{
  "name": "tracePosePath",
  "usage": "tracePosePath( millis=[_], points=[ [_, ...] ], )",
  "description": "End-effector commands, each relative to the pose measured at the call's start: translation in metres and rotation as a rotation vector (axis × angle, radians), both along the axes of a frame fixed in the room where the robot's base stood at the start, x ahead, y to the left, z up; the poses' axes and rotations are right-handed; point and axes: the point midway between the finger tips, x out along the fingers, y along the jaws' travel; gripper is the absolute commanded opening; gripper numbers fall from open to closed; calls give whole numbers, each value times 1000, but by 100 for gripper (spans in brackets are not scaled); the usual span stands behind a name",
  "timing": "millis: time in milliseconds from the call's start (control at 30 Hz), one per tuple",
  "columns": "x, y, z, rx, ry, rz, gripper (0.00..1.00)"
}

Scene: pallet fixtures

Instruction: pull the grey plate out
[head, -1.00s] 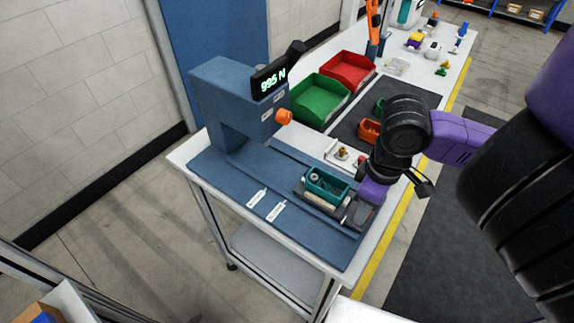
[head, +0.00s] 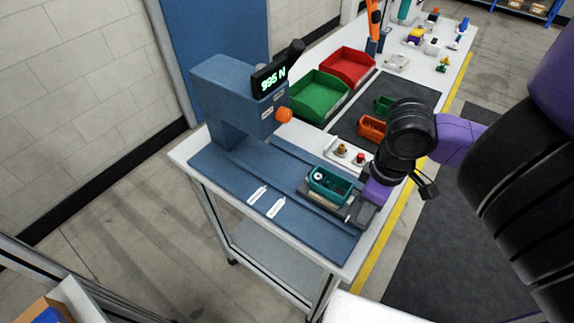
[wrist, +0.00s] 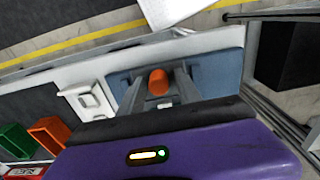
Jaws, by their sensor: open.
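The grey plate (head: 343,211) lies on the blue base of the press, partly hidden under a teal bin (head: 330,185). My gripper (head: 362,208) is at the plate's right end, pointing down, with its purple body beside the bin. In the wrist view the two grey fingers of my gripper (wrist: 158,88) stand apart. An orange round knob (wrist: 158,82) shows between them. I cannot tell whether the fingers touch it, or what the knob is fixed to. In the head view my gripper hides that spot.
The blue press (head: 225,100) with a lit display stands at the left. White labels (head: 276,207) lie on its base. A white block with knobs (head: 350,153), an orange bin (head: 371,127), a green tray (head: 320,95) and a red tray (head: 347,67) are behind. The aisle on the right is clear.

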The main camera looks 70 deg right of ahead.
Motion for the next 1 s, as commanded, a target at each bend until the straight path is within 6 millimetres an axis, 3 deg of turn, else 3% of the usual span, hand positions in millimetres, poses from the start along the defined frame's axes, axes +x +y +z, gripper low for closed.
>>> tracePosePath(
  millis=[33,267,1000],
  points=[
    [-6,-1,-19,12,28,-11,44],
    [-6,-1,-16,12,28,-11,44],
    [-6,0,45,13,25,-11,44]
  ],
)
